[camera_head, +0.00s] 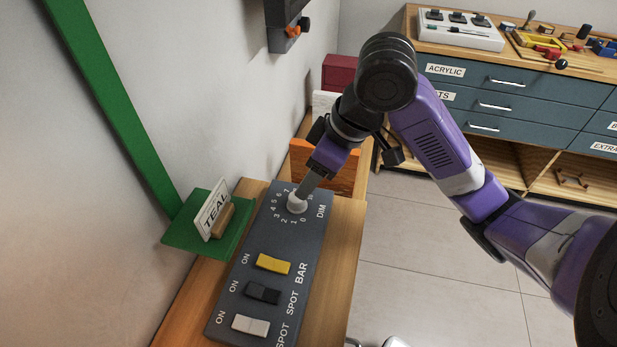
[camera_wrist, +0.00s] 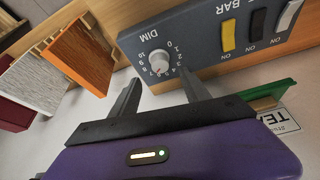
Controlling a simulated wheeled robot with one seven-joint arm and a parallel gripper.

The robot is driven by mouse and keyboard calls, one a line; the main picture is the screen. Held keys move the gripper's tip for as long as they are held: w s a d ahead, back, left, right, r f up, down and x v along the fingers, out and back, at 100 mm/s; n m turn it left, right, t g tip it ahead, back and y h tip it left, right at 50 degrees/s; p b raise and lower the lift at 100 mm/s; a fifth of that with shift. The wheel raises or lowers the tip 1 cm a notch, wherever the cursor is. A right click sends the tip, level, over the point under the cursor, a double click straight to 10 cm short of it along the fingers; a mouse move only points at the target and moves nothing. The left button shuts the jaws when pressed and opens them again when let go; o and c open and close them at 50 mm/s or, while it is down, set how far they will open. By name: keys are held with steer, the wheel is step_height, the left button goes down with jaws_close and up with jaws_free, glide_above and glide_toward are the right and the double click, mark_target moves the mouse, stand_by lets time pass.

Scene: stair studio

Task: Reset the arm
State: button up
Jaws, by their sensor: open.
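My purple arm reaches in from the right in the head view and bends down over the control panel (camera_head: 285,237). My gripper (camera_head: 304,190) points down at the white DIM knob (camera_head: 296,203). In the wrist view, my gripper (camera_wrist: 161,82) is open. Its two fingers are spread, one on each side of the line to the knob (camera_wrist: 159,62), with nothing held between them. The fingertips are close to the knob; I cannot tell if they touch it. In the head view the fingers partly cover the knob's top.
Yellow (camera_head: 273,264), black (camera_head: 263,292) and white (camera_head: 250,325) switches sit on the panel. A green shelf (camera_head: 185,235) with a TEAL sign (camera_head: 212,209) is at left. An orange board (camera_head: 340,178) stands behind. A drawer cabinet (camera_head: 510,90) is at the back right, with open floor (camera_head: 420,270) before it.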

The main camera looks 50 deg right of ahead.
steer(key=shift+w, duration=0.1)
stand_by(0.5)
steer(key=w+a+r+m+t+h, duration=0.1)
steer(key=w+r+m+t, duration=0.2)
steer(key=w+r+t, duration=0.6)
steer(key=w+r+m+t, duration=0.2)
steer(key=w+r+t, duration=0.2)
steer(key=r+t, duration=0.55)
steer(key=s+a+f+g, duration=0.2)
steer(key=s+a+f, duration=0.2)
steer(key=s+f, duration=0.4)
steer(key=s+a+f+n+g+p, duration=0.1)
steer(key=s+a+f+g, duration=0.2)
steer(key=s, duration=1.2)
steer(key=s+a+f+n+g+p, duration=0.1)
steer(key=s+a+f+g, duration=0.2)
steer(key=s+a+f, duration=0.4)
steer(key=s+f, duration=0.4)
steer(key=f, duration=0.2)
steer(key=shift+s, duration=0.25)
